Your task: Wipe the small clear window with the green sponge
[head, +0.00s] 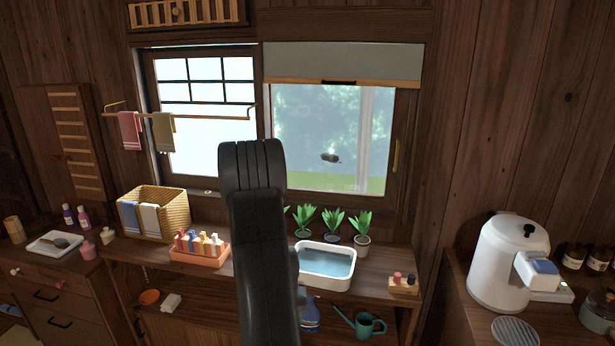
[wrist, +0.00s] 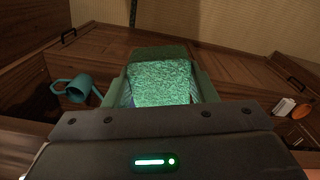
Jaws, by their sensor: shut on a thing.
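The green sponge (wrist: 160,80) is between the fingers of my gripper (wrist: 160,92) in the wrist view. My gripper is shut on it. In the head view my dark arm stands upright in the middle and hides both the gripper and the sponge. The clear window pane (head: 318,125) is on the right side of the window, with greenery showing through it. A small dark mark (head: 331,157) shows on the pane, right of my arm. The wrist view does not show the window, so the sponge's distance from it cannot be told.
Below the window a wooden bench holds a wicker basket (head: 173,218), an orange bottle caddy (head: 200,252), potted plants (head: 333,222) and a white water basin (head: 325,279). A rail with towels (head: 163,132) juts out at left. A white appliance (head: 510,262) stands right.

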